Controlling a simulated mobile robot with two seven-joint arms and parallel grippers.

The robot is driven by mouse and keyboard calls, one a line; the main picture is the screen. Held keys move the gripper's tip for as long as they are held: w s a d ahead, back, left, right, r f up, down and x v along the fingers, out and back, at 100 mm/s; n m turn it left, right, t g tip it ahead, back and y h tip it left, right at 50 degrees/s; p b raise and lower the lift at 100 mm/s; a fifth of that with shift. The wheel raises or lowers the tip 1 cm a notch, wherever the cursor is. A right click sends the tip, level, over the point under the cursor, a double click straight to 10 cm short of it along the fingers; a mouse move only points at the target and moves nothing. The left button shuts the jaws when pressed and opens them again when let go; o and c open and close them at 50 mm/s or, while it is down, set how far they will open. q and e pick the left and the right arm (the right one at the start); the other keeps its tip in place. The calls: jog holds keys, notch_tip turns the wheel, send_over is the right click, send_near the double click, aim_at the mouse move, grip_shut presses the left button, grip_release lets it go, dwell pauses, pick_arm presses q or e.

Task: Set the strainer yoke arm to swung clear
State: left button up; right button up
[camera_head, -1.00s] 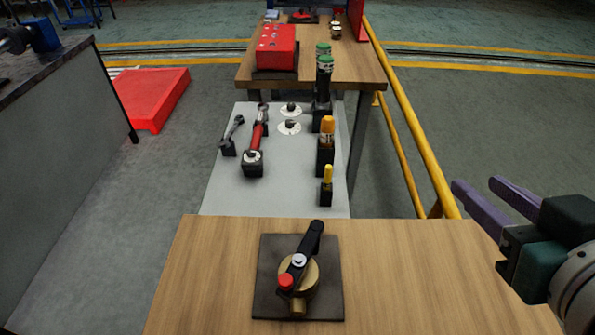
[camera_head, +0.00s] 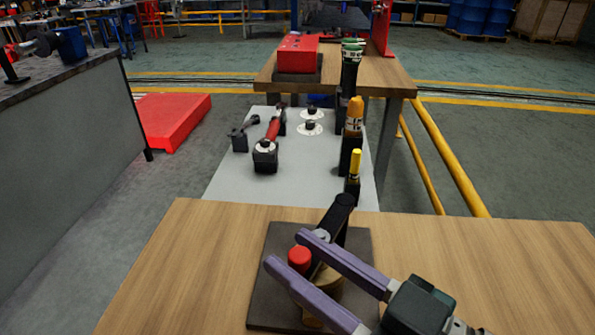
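The strainer yoke arm (camera_head: 338,215) is a black bar lying across a round brass strainer body (camera_head: 328,283). Its far end points up and right, and a red knob (camera_head: 299,260) is at its near left end. The strainer sits on a dark square plate (camera_head: 360,240) on the wooden table. My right gripper (camera_head: 287,249) reaches in from the lower right with its two purple fingers spread, one on each side of the red knob in the picture. I cannot tell whether they touch it. The fingers hide part of the bar and body. My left gripper is not in view.
Behind the wooden table (camera_head: 190,240) is a lower grey bench (camera_head: 225,180) with a red-handled tool (camera_head: 272,132) and yellow-topped tools (camera_head: 354,165). A farther table holds a red box (camera_head: 298,52). A yellow rail (camera_head: 455,165) runs at the right. The table's left part is clear.

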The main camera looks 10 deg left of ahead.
jog(key=shift+x, duration=2)
grip_shut()
